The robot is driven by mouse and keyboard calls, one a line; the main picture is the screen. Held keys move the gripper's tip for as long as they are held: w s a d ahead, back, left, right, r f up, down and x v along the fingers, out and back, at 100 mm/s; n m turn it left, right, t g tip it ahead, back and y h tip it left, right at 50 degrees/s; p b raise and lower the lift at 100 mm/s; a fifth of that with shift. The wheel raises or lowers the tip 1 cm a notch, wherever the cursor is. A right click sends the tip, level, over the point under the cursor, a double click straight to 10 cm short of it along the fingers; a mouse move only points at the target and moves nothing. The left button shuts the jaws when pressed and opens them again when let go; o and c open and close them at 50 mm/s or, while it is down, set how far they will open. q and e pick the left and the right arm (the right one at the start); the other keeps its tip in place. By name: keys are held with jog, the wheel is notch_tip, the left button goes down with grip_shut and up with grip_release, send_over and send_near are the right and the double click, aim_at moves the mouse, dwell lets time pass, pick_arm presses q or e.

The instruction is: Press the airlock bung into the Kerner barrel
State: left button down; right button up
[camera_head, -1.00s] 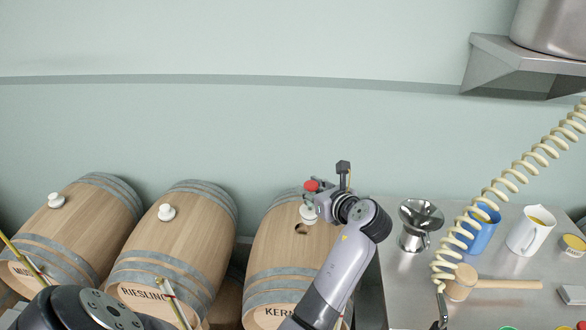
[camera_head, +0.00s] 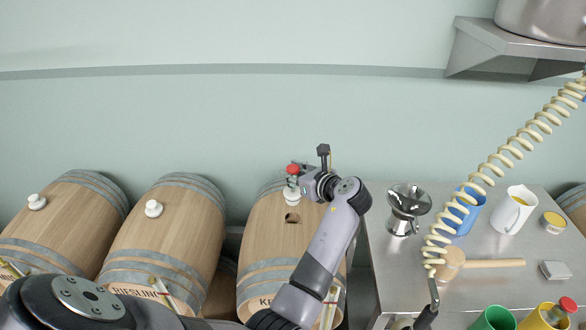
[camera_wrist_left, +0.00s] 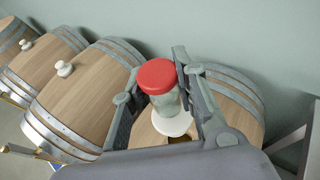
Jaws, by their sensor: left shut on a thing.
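The Kerner barrel (camera_head: 262,240) lies in the centre of the head view, its label partly cut off. Its dark bung hole (camera_head: 292,218) is open on top. The airlock bung (camera_head: 292,182) has a red cap, a clear body and a white base. My left gripper (camera_head: 301,178) is shut on it, above and just behind the hole in the picture. In the left wrist view the airlock bung (camera_wrist_left: 164,98) stands roughly upright between the fingers. Part of the hole (camera_wrist_left: 180,138) shows beside its white base. My right gripper is not in view.
The Riesling barrel (camera_head: 165,230) and another barrel (camera_head: 62,225) lie to the left, each with a white bung. A steel table (camera_head: 385,255) at right holds a steel funnel (camera_head: 404,224), a mallet (camera_head: 485,264), jugs and cups. A coiled hose (camera_head: 490,172) hangs over it.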

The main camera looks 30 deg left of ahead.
aim_at(294, 190)
pick_arm(q)
jog(key=shift+d+f, duration=0.1)
jog(key=shift+f, duration=1.45)
notch_tip(294, 190, down, 2)
jog(key=shift+f+b, duration=0.1)
jog(key=shift+b, duration=0.4)
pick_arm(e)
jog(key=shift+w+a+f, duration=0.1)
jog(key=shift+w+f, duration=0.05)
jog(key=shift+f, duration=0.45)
pick_arm(q)
jog(key=shift+f, duration=0.55)
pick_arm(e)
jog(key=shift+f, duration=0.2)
pick_arm(q)
jog(key=shift+f+b, duration=0.35)
jog(key=shift+f, duration=0.15)
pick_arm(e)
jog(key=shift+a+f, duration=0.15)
pick_arm(q)
jog(key=shift+s+f+b, duration=0.15)
jog(key=shift+f+b, duration=0.25)
jog(key=shift+f, duration=0.85)
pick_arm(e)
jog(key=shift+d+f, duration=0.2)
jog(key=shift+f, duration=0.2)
